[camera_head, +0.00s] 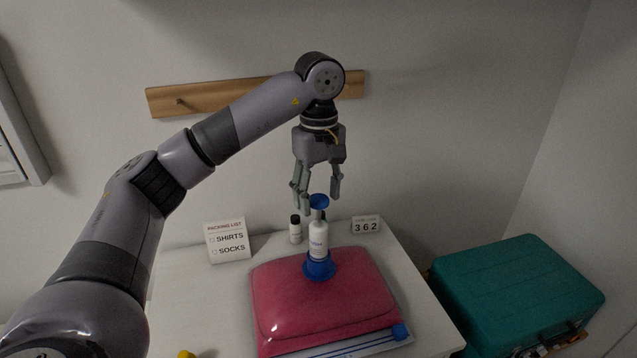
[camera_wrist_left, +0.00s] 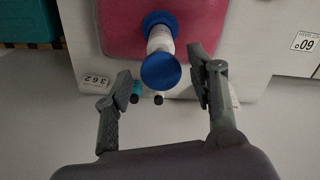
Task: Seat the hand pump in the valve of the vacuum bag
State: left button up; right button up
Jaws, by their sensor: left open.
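The hand pump (camera_head: 318,240), white with a blue disc top, stands upright on the pink vacuum bag (camera_head: 275,297). Its lower end meets the round blue valve (camera_head: 319,267) on the bag's upper face; I cannot tell how deep it sits. My left gripper (camera_head: 319,196) points down over the pump, open, with its fingertips around the height of the blue top. In the left wrist view the blue top (camera_wrist_left: 161,71) lies between the spread fingers (camera_wrist_left: 163,76), apart from both, with the valve (camera_wrist_left: 158,20) beyond it. My right gripper is not in view.
Behind the bag stand a packing list card (camera_head: 228,240), a small black-capped bottle (camera_head: 295,230) and a card reading 362 (camera_head: 366,225). A blue slider (camera_head: 399,331) sits at the bag's front edge. A teal case (camera_head: 515,290) stands right of the white top.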

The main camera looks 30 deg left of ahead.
pick_arm(q)
jog(key=shift+r, duration=1.8)
jog(key=shift+a, duration=0.1)
